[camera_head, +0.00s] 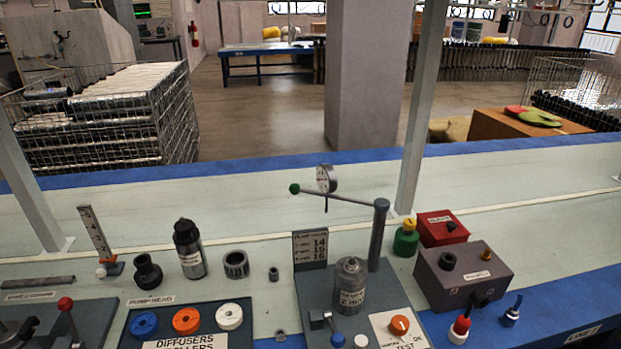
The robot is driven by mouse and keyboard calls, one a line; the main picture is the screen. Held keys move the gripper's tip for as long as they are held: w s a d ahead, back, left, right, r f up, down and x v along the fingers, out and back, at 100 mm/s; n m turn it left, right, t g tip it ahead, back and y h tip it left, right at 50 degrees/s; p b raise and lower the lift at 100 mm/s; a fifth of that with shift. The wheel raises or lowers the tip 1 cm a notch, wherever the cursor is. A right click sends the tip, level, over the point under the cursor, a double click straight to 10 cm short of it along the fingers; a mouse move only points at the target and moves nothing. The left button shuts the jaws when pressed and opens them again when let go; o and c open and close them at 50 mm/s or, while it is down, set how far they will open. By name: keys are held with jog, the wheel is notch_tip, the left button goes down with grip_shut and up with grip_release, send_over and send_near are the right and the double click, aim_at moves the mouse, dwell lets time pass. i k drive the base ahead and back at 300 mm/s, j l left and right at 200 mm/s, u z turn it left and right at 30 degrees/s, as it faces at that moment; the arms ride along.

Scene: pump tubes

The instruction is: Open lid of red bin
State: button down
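A small red box (442,229), the only red bin-like thing in view, stands on the bench right of centre. Its top looks closed. My gripper is not in view.
A slanted white post (422,110) rises behind the green bottle. A grey stand (378,235) with a green-tipped lever (338,194) and dial gauge stands left of it. A diffuser tray (187,322) and loose parts fill the left front. The pale bench behind is mostly clear.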

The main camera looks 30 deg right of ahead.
aim_at(442, 224)
jog(key=z, duration=1.55)
